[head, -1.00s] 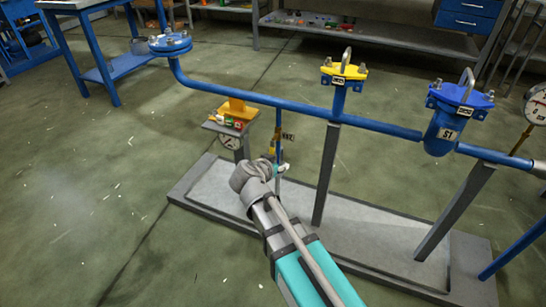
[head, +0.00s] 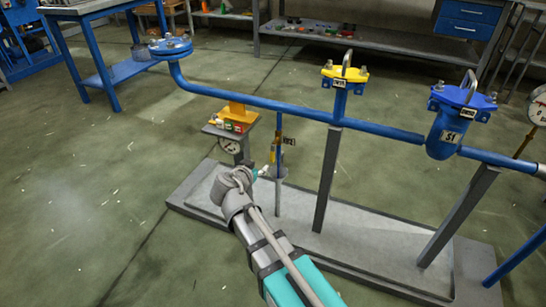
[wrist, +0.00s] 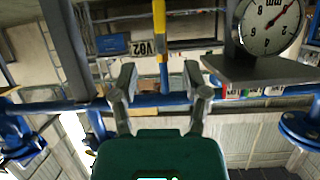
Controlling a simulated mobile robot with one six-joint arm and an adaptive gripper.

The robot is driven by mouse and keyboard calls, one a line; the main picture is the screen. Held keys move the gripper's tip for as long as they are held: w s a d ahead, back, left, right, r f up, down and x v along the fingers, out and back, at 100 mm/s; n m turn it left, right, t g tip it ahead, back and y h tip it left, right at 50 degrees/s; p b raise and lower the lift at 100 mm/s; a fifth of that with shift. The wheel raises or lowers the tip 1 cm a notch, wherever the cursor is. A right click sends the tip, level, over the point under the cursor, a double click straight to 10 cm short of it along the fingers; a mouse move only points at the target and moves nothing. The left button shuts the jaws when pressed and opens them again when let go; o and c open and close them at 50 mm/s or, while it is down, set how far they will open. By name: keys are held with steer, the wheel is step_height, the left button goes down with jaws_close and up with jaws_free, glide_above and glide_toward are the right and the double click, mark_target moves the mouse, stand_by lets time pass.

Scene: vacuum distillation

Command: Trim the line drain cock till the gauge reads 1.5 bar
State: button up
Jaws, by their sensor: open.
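The line drain cock's yellow lever (head: 272,154) hangs by the thin blue drop pipe (head: 279,135) under the blue line. In the upside-down wrist view the yellow lever (wrist: 160,22) comes in from the top centre, with a V02 tag (wrist: 142,44) beside it. My gripper (wrist: 160,82) is open, its two fingers apart on either side of the lever's line; contact is not visible. In the head view my gripper (head: 260,174) is small and beside the drop pipe. The gauge (wrist: 267,24) shows a red needle, but its reading is unclear; it also shows in the head view (head: 229,146).
A yellow-topped fitting (head: 344,76) and blue strainer S1 (head: 447,125) sit along the line. Grey posts (head: 326,180) rise from the skid base (head: 375,245). Floor at left is open.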

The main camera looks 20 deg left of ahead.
mark_target(272, 156)
steer(key=b+x, duration=0.4)
steer(key=x, duration=0.9)
steer(key=shift+f+b, duration=0.1)
steer(key=shift+b, duration=0.25)
jaws_close()
steer(key=shift+d, duration=0.15)
